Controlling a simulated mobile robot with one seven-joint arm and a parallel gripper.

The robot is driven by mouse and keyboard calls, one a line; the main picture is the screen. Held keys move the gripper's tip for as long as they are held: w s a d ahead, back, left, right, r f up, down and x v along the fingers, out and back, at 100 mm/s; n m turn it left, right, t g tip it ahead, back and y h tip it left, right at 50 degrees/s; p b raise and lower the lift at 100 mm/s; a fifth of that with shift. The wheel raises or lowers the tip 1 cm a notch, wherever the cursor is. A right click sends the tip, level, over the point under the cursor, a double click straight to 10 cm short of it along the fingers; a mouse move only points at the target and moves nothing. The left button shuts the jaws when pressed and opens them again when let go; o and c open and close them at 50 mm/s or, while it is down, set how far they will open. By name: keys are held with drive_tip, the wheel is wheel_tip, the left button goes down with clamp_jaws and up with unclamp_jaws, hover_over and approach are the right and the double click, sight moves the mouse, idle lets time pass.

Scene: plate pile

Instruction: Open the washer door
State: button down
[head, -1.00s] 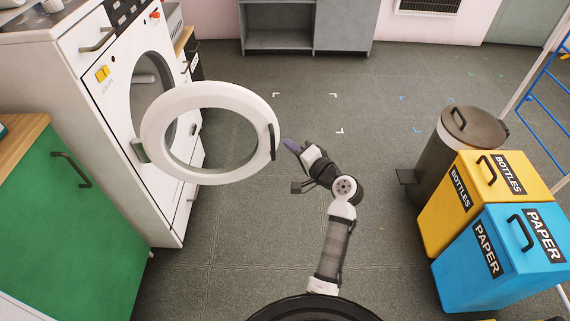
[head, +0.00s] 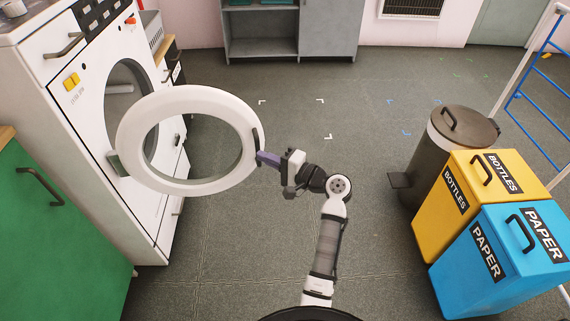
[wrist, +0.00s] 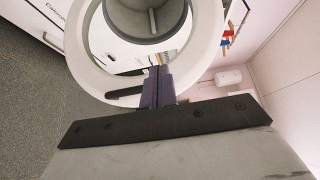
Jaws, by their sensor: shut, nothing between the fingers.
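The white washer (head: 85,120) stands at the left in the head view. Its round white door (head: 222,101) is swung out from the opening, hinged at its left side. A dark handle (head: 257,139) sits on the door's free right edge. My gripper (head: 262,158) is shut and empty, its purple fingertips at the door's free edge by the handle. I cannot tell whether they touch. In the wrist view, my gripper (wrist: 157,72) overlaps the door ring (wrist: 84,62), with the dark handle (wrist: 125,92) just left of the fingers. The drum (wrist: 148,18) shows beyond.
A green cabinet (head: 60,240) stands at the near left. A dark trash can (head: 440,165), a yellow bottles bin (head: 450,228) and a blue paper bin (head: 500,250) stand at the right. The floor between is clear.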

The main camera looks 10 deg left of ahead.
drive_tip(key=shift+s+d, duration=0.15)
drive_tip(key=shift+s, duration=0.85)
drive_tip(key=shift+s+d, duration=0.1)
drive_tip(key=shift+s, duration=0.9)
